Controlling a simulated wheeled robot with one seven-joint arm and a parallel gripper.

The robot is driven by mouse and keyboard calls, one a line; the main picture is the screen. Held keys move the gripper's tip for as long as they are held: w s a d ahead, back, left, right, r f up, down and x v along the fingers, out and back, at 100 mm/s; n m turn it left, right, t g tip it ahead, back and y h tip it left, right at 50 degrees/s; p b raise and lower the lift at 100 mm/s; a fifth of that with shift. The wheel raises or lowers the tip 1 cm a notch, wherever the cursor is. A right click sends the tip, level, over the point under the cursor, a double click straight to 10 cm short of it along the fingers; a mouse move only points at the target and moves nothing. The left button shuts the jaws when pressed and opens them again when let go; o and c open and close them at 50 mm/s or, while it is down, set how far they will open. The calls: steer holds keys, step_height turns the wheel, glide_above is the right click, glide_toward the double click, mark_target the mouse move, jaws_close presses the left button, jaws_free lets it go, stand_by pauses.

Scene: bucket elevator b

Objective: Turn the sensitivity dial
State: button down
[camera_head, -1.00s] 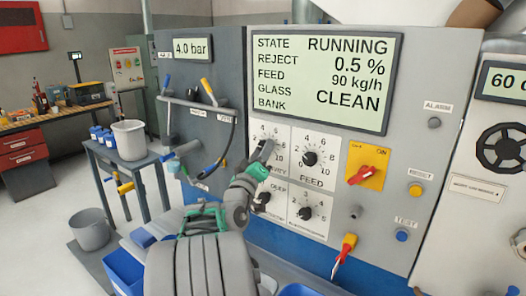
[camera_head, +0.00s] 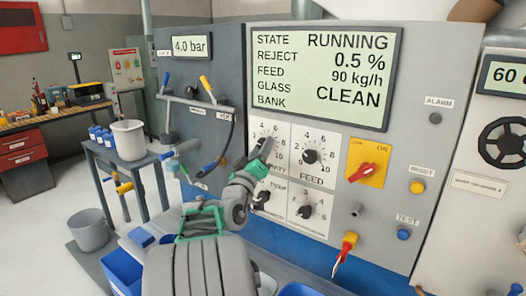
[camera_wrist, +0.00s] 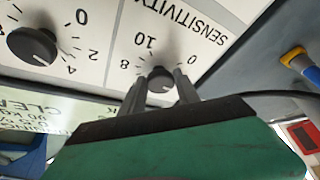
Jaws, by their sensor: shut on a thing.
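The sensitivity dial (camera_wrist: 160,80) is a dark round knob on a white scale plate, labelled SENSITIVITY in the wrist view, where it appears upside down. My gripper (camera_wrist: 160,88) has its two grey fingers on either side of the knob and is shut on it. In the head view my gripper (camera_head: 262,150) reaches the upper left dial plate and covers most of the knob. The scale numbers 4, 6, 8 and 10 show around it.
The feed dial (camera_head: 310,156) sits just right, with two more dials below. A red switch on a yellow plate (camera_head: 367,163) is farther right. The display (camera_head: 325,75) above reads RUNNING, reject 0.5 %. A hose and yellow-handled valve (camera_head: 207,85) stand left.

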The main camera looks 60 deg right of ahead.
steer(key=shift+f+b, duration=0.3)
steer(key=shift+b, duration=0.1)
steer(key=m+g+b, duration=0.1)
steer(key=m+b, duration=0.2)
steer(key=b, duration=0.3)
steer(key=m+g+b, duration=0.2)
steer(key=m+b, duration=0.2)
steer(key=b, duration=0.3)
steer(key=m+g+b, duration=0.2)
steer(key=m+b, duration=0.1)
steer(key=b, duration=0.3)
steer(key=shift+w+f+m+h+b, duration=0.1)
steer(key=shift+w+m+h+b, duration=0.2)
steer(key=shift+h+b, duration=0.1)
steer(key=shift+s, duration=0.1)
steer(key=c, duration=1.3)
jaws_free()
steer(key=o, duration=0.4)
steer(key=shift+r, duration=0.25)
steer(key=shift+m, duration=0.3)
